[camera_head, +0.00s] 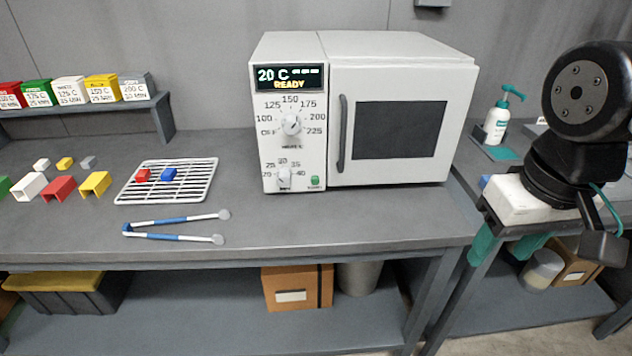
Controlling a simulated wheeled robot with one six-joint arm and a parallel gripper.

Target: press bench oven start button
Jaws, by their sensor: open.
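The white bench oven (400,52) stands on the grey bench with its door shut. Its display (289,78) reads 20 C and READY. A small green button (315,181) sits at the lower right of the control panel, next to the lower dial (284,178). The larger temperature dial (292,124) is above, its pointer too small to read surely. My gripper (502,250) is at the right, off the bench's right end, with its teal fingers pointing down. It is open, with nothing seen between the fingers, and well apart from the oven and the button.
A wire rack (196,190) with a red and a blue block lies left of the oven. Blue-handled tongs (178,221) lie in front. Colored channel pieces and labelled bins stand at the left. A pump bottle (496,122) stands right. Bench in front of the oven is clear.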

